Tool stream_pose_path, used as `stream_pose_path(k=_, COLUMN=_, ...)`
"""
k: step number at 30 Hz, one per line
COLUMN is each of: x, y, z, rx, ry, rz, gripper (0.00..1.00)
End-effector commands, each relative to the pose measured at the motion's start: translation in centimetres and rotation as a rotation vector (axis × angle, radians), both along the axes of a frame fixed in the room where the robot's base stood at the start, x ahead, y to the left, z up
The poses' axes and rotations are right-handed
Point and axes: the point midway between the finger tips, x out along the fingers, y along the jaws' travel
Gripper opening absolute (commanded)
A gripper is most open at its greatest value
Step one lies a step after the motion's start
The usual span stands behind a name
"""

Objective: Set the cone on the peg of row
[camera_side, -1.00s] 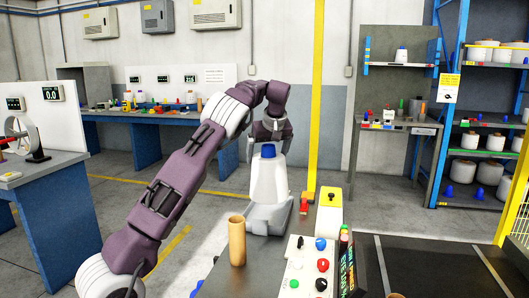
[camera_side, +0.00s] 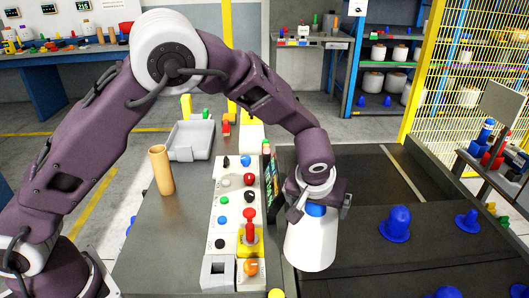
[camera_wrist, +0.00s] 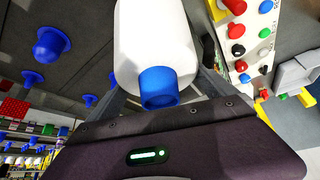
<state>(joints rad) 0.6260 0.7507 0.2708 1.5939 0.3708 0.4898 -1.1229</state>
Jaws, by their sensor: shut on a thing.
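My gripper (camera_side: 318,198) is shut on the white yarn cone (camera_side: 311,245) near its blue top. The cone hangs roughly upright in front of the dark panel, left of the blue pegs. In the wrist view the white body (camera_wrist: 152,40) and its blue tip (camera_wrist: 158,88) sit between my fingers (camera_wrist: 160,98). A large blue peg (camera_side: 398,224) stands bare on the dark panel (camera_side: 345,262), with a smaller blue peg (camera_side: 467,221) to its right. More blue pegs show at the bottom edge. Pegs also show in the wrist view (camera_wrist: 50,45). The cone's underside is hidden.
A control panel (camera_side: 222,218) with coloured buttons and a red lever lies left of the cone. A brown tube (camera_side: 161,170) stands on the bench beside a grey tray (camera_side: 190,140). A yellow mesh fence (camera_side: 465,75) and a small stand with blue and red items are at right.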

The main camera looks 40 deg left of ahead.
Motion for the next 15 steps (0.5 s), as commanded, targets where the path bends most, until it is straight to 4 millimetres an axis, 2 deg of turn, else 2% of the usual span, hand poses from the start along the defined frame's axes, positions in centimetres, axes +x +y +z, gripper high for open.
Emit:
stream_pose_path(k=1, x=-0.1, y=-2.5, z=-1.7, rx=0.009, ry=-0.003, rz=-0.014, gripper=0.22)
stream_pose_path(k=3, x=-0.5, y=-5.5, z=-3.7, rx=0.012, ry=-0.008, rz=-0.017, gripper=0.23)
stream_pose_path(k=6, x=-1.2, y=-9.0, z=-6.1, rx=0.013, ry=-0.016, rz=-0.027, gripper=0.23)
stream_pose_path(k=10, x=-2.2, y=-11.5, z=-8.1, rx=0.014, ry=-0.019, rz=-0.034, gripper=0.23)
stream_pose_path(k=15, x=-2.5, y=-12.5, z=-8.8, rx=0.012, ry=-0.020, rz=-0.036, gripper=0.23)
